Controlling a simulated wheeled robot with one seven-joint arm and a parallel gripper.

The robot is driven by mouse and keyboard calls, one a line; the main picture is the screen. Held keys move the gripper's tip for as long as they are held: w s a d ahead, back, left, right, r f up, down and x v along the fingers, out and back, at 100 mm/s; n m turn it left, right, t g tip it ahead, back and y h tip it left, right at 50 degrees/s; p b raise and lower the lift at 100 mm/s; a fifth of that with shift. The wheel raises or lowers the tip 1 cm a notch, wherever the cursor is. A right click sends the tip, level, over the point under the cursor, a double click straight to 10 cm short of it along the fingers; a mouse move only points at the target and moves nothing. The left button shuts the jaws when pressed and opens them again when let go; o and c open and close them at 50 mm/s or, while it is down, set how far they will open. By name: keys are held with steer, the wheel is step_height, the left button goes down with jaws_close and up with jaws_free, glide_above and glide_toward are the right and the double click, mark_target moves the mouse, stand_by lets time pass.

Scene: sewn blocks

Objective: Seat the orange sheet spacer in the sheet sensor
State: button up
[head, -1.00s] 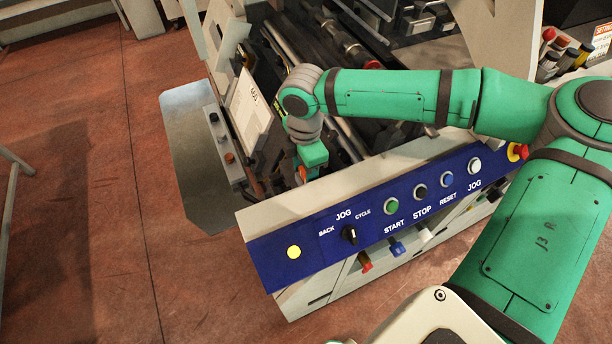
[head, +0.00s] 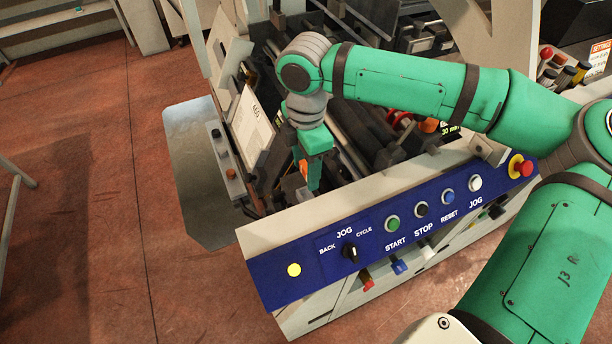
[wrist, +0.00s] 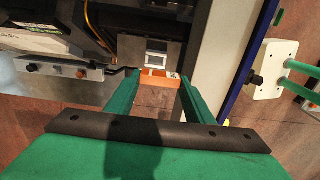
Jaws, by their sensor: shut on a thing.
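My gripper (head: 307,180) points down behind the left part of the blue control panel, inside the machine. In the wrist view my gripper (wrist: 158,88) is shut on the orange sheet spacer (wrist: 157,80), which lies crosswise between the two green fingers. The spacer also shows in the head view as a small orange patch (head: 303,168) beside the fingers. Just beyond the spacer in the wrist view is a grey block with a pale window (wrist: 156,50), which looks like the sheet sensor. I cannot tell whether the spacer touches it.
The blue control panel (head: 320,262) and the machine's pale front wall stand close to my gripper. A white labelled plate (head: 252,122) and a grey bar with knobs (head: 225,165) are to its left. Dark rollers fill the machine behind. Reddish floor is clear at left.

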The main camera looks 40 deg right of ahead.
steer(key=shift+r, duration=0.55)
steer(key=shift+f, duration=0.1)
steer(key=shift+f, duration=4.75)
steer(key=shift+f, duration=0.2)
steer(key=o, duration=1.1)
